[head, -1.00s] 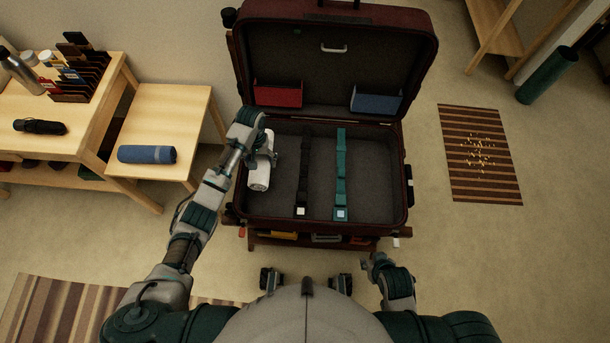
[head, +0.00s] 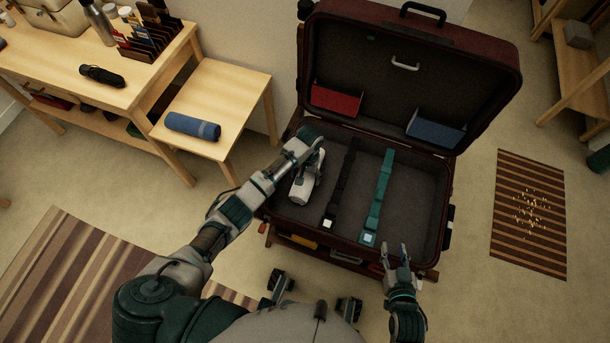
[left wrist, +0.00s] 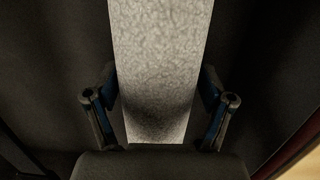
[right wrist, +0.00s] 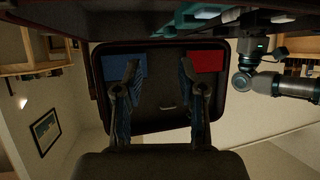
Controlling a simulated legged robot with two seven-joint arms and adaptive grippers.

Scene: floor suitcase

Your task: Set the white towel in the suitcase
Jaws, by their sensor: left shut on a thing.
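The white towel (head: 301,188) is a rolled bundle at the left side of the open suitcase (head: 440,215), inside its base. My left gripper (head: 312,170) is shut on the towel. In the left wrist view the towel (left wrist: 160,70) lies between the two fingers, with dark lining around it. I cannot tell whether the towel touches the suitcase floor. My right gripper (head: 396,252) is open and empty near the front right edge of the suitcase. In the right wrist view its fingers (right wrist: 160,85) stand apart with nothing between them.
A black strap (head: 342,185) and a teal strap (head: 380,195) lie across the suitcase floor. The lid holds a red pocket (head: 336,100) and a blue pocket (head: 436,128). A blue roll (head: 193,126) lies on a small wooden table (head: 235,90). A striped mat (head: 528,215) is at the right.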

